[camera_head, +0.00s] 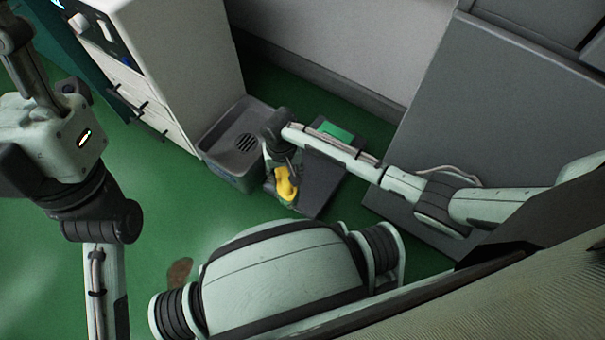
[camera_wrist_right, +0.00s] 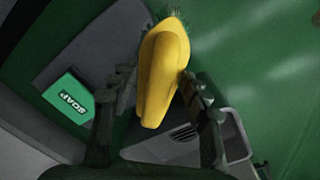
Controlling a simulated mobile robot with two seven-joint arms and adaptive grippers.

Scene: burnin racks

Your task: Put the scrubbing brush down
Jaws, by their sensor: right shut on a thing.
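The scrubbing brush is yellow (camera_head: 287,185) and shows large in the right wrist view (camera_wrist_right: 162,70), with green bristles at its far end. My right gripper (camera_head: 281,163) is shut on it; in the wrist view the two dark fingers of this gripper (camera_wrist_right: 156,84) are on either side of the yellow body. In the head view the brush is at the left edge of a dark grey flat surface (camera_head: 325,185), beside a grey basin. I cannot tell whether the brush touches anything below it. My left arm runs out of the bottom of the head view, and its gripper does not show.
A green soap box (camera_head: 336,131) lies on the dark surface and shows in the wrist view (camera_wrist_right: 68,97). The grey basin (camera_head: 236,180) with a slotted drain stands next to a white cabinet (camera_head: 190,70). A brown stain (camera_head: 179,272) marks the open green floor.

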